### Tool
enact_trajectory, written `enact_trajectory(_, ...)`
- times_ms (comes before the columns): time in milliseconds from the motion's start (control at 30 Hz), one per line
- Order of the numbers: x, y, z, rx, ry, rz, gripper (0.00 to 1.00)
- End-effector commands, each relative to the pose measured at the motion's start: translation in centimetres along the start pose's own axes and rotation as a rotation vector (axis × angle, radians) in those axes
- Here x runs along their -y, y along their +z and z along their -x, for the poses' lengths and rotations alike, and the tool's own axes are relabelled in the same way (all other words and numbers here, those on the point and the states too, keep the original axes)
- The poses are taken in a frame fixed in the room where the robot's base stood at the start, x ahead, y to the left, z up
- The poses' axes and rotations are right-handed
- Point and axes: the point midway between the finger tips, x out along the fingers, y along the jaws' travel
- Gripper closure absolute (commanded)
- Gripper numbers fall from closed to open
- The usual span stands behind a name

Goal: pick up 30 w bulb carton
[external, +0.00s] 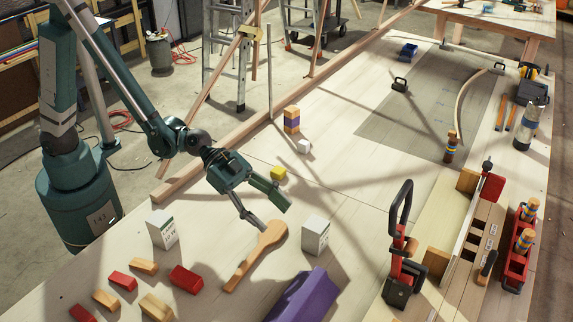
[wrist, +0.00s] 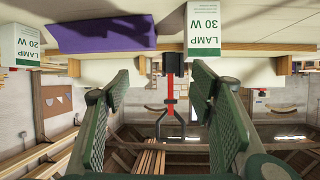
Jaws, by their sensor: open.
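The 30 W bulb carton (wrist: 205,32) is a white box with green lettering, seen upside down at the top of the wrist view, right of centre, just beyond my right finger. It appears to be the white carton (external: 315,235) standing right of my gripper in the external view, though its print is too small to read there. A similar 20 W carton (wrist: 20,38) is at the left of the wrist view; it is probably the carton (external: 163,230) at the left of the table. My gripper (external: 264,207) is open and empty, above the table and apart from the cartons.
A wooden mallet-shaped piece (external: 257,255) lies below my gripper. Red and wooden blocks (external: 143,267) lie at front left. Bare tabletop (external: 350,190) lies behind the carton.

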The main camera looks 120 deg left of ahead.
Motion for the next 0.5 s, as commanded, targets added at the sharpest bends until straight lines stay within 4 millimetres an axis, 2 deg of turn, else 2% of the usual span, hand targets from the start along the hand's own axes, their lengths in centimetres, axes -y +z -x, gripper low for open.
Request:
enact_trajectory(200,2.8,2.0,-2.3,-0.041,-0.027,-0.006,0.45)
enact_trajectory(500,5.8,4.5,-4.4,-0.085,-0.062,-0.014,0.45)
